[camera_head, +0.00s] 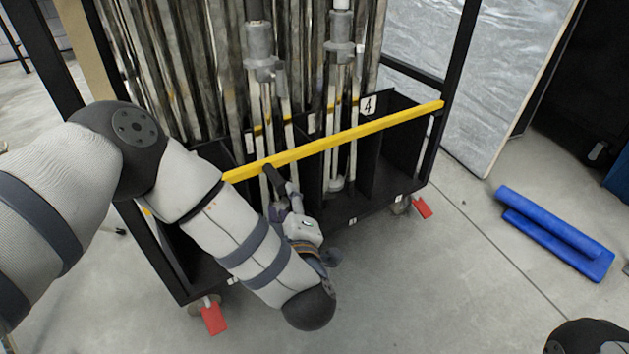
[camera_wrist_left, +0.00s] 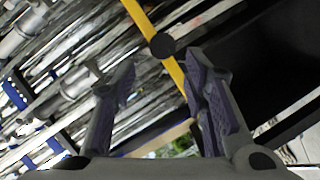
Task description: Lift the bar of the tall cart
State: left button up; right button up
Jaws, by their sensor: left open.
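The tall black cart (camera_head: 467,45) stands in front of me. Its yellow bar (camera_head: 375,127) runs across the front, rising slightly to the right in the head view. My left gripper (camera_head: 272,172) is at the bar's near side, left of its middle, with the fingers pointing up toward it. In the left wrist view the yellow bar (camera_wrist_left: 140,17) passes from the top down toward the space between the fingers of my open left gripper (camera_wrist_left: 160,85). No grip on the bar shows. I cannot tell if a finger touches it. My right gripper is out of view.
Metal poles and stands (camera_head: 343,60) stand upright in the cart behind the bar. Red caster pedals (camera_head: 213,318) stick out at its base. Blue pads (camera_head: 555,233) lie on the floor at right. A silver-faced panel (camera_head: 500,85) stands behind. The floor in front of the cart is clear.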

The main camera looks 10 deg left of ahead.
aim_at(276, 178)
pick_arm(q)
jog(key=b+x, duration=0.1)
jog(key=x, duration=0.2)
jog(key=b+x, duration=0.1)
jog(key=x, duration=0.3)
jog(key=b+x, duration=0.1)
jog(key=x, duration=0.2)
jog(key=shift+a+f, duration=0.15)
jog(key=shift+a, duration=0.3)
jog(key=shift+w+a+b, duration=0.1)
jog(key=shift+w+b, duration=0.2)
jog(key=shift+w, duration=0.05)
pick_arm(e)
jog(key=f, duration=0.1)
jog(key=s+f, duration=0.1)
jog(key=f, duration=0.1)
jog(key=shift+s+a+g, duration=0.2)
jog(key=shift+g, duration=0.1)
pick_arm(q)
jog(key=shift+c, duration=0.2)
grip_shut()
